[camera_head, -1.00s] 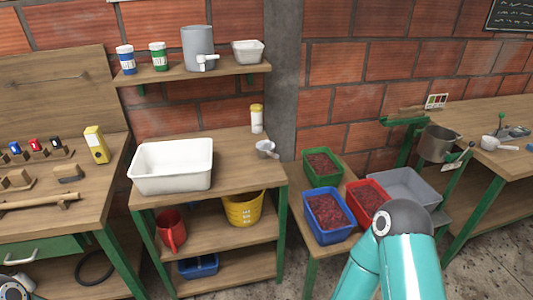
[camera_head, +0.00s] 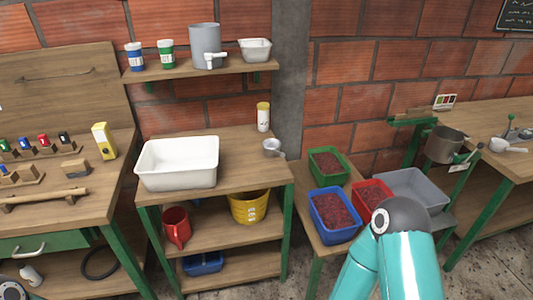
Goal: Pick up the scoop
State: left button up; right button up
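A small metal scoop-like cup (camera_head: 272,147) sits on the wooden worktop near its right back corner, beside a white bottle with a yellow lid (camera_head: 263,117). A white scoop-like item with a handle (camera_head: 506,146) lies on the right-hand table, near the picture's right edge. I cannot tell for certain which one is the scoop. A teal arm of mine rises at the lower right, but neither gripper shows.
A white basin (camera_head: 178,162) stands on the worktop, left of the metal cup. Red (camera_head: 373,194), blue (camera_head: 334,215) and green (camera_head: 327,166) bins with dark red contents stand lower right, beside a grey bin (camera_head: 415,188). A metal pot (camera_head: 446,145) is nearby. The worktop's front right is clear.

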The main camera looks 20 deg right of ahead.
aim_at(271, 147)
jog(key=z, duration=0.1)
jog(key=i, duration=0.2)
jog(key=u, duration=2.25)
jog(key=k, duration=0.7)
jog(key=z, duration=0.85)
jog(key=k, duration=0.6)
jog(key=z, duration=0.9)
jog(key=i, duration=1.6)
jog(key=u, duration=0.55)
